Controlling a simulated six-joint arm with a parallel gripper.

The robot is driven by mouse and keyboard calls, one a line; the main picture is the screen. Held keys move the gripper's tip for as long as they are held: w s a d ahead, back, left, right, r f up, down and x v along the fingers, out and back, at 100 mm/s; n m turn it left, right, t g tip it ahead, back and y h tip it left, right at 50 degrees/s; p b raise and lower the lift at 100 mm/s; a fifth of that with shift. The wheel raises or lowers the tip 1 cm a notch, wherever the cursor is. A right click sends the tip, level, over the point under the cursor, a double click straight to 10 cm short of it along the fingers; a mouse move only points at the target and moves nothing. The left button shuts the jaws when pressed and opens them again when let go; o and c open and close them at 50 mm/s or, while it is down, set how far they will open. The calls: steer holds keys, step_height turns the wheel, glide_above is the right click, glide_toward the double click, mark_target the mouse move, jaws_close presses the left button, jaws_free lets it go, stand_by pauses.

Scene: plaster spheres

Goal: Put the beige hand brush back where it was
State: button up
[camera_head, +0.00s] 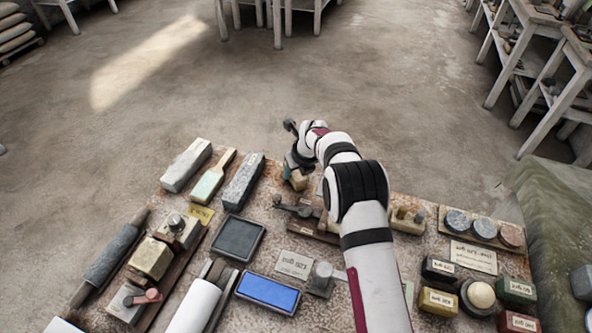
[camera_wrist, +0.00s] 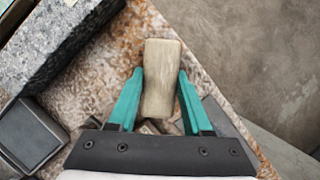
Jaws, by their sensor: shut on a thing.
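The beige hand brush (camera_wrist: 162,92) is a pale, block-like piece in the wrist view, between the two teal fingers of my gripper (camera_wrist: 161,74). The fingers press on its left and right sides. In the head view my gripper (camera_head: 289,171) is at the far edge of the table, with a tan part of the brush (camera_head: 298,180) showing just below it. The arm hides some of it, and its underside is hidden. I cannot tell whether it touches the table.
The speckled table (camera_head: 265,215) is crowded. A grey granite block (camera_head: 243,182) and a flat tool with a pale green face (camera_head: 208,185) lie left of my gripper. A dark square tray (camera_head: 238,238) and a blue pad (camera_head: 268,292) are nearer. Open floor lies past the far edge.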

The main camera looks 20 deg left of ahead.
steer(key=o, duration=1.2)
steer(key=shift+f, duration=0.1)
steer(key=v, duration=1.2)
steer(key=s+d+r+n, duration=0.7)
steer(key=s+d+r, duration=0.2)
steer(key=d, duration=0.3)
steer(key=s+d+n+g, duration=0.1)
steer(key=s+d+n, duration=0.3)
steer(key=s, duration=0.5)
steer(key=s+d+n+g+h, duration=0.1)
steer(key=s+d+n, duration=0.3)
steer(key=s, duration=0.6)
steer(key=s+d+n+g, duration=0.1)
steer(key=s+d+n, duration=0.3)
steer(key=s, duration=0.5)
steer(key=shift+s+n, duration=0.15)
steer(key=shift+n, duration=1.05)
